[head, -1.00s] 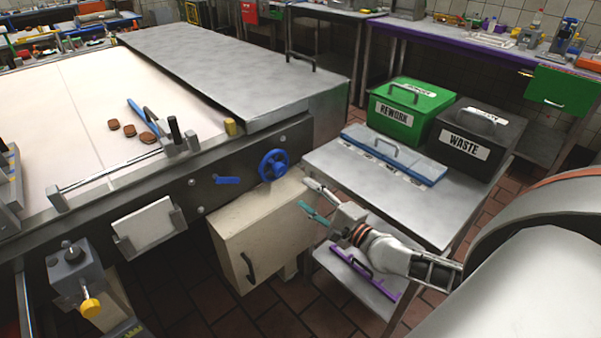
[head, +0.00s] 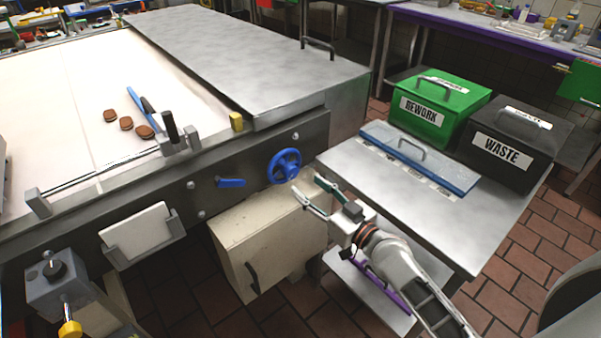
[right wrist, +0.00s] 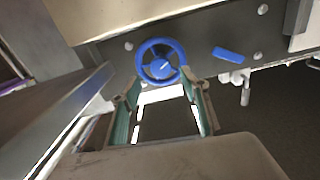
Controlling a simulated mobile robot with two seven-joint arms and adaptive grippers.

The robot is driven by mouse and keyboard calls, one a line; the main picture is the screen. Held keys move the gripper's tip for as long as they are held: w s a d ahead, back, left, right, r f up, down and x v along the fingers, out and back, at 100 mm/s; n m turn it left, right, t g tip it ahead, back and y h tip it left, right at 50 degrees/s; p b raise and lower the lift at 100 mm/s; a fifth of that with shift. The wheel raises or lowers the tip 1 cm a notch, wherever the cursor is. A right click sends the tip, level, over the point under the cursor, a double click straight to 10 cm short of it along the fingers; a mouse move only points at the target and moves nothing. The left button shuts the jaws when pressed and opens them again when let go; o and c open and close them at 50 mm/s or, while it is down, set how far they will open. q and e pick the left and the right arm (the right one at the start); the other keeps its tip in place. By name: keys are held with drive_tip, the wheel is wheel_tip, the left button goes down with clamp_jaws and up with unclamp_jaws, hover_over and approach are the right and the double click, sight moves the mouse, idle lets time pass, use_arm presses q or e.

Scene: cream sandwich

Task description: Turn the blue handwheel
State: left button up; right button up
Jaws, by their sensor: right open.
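The blue handwheel (head: 284,166) is mounted on the dark side panel of the conveyor machine. It also shows in the right wrist view (right wrist: 160,62), ahead of my fingers, with its spokes and hub in plain sight. My right gripper (head: 314,190) is open and empty, just right of and below the wheel in the head view. In the right wrist view the two fingers (right wrist: 165,95) stand apart, with the wheel beyond and between their tips. I see no contact with the wheel. My left gripper is not in view.
A blue lever (head: 230,183) sits left of the wheel. A beige cabinet (head: 265,245) stands below. A steel cart (head: 400,205) at right carries a blue-lidded tray (head: 420,157), a green REWORK bin (head: 425,112) and a black WASTE bin (head: 510,150). Brown cookies (head: 126,123) lie on the belt.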

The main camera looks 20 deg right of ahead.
sight(293, 175)
drive_tip(key=x, duration=0.7)
drive_tip(key=shift+a, duration=0.1)
drive_tip(key=c, duration=1.1)
